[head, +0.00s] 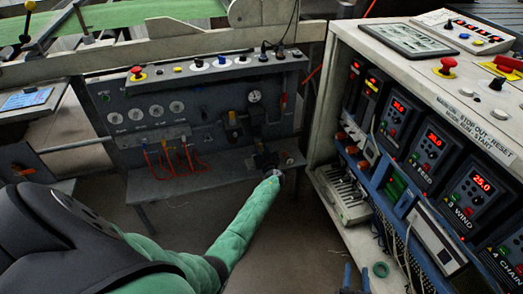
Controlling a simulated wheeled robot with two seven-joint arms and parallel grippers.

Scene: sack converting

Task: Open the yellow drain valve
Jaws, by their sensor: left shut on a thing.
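My left arm in a green sleeve reaches from the lower left to the grey pneumatic panel (200,95). My left gripper (272,174) is at its end, small and partly hidden. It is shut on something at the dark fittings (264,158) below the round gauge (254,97). This appears to be the drain valve's handle, but the jaws cover it and I cannot see its yellow colour or its angle. A small part with yellow on it (232,118) sits up and left of the gripper. My right gripper is not in view.
Red hoses (180,158) hang left of the gripper over the panel's shelf (190,183). A control cabinet (405,75) with red displays stands close on the right. A green ring (380,269) lies near its base. Open floor lies between panel and cabinet.

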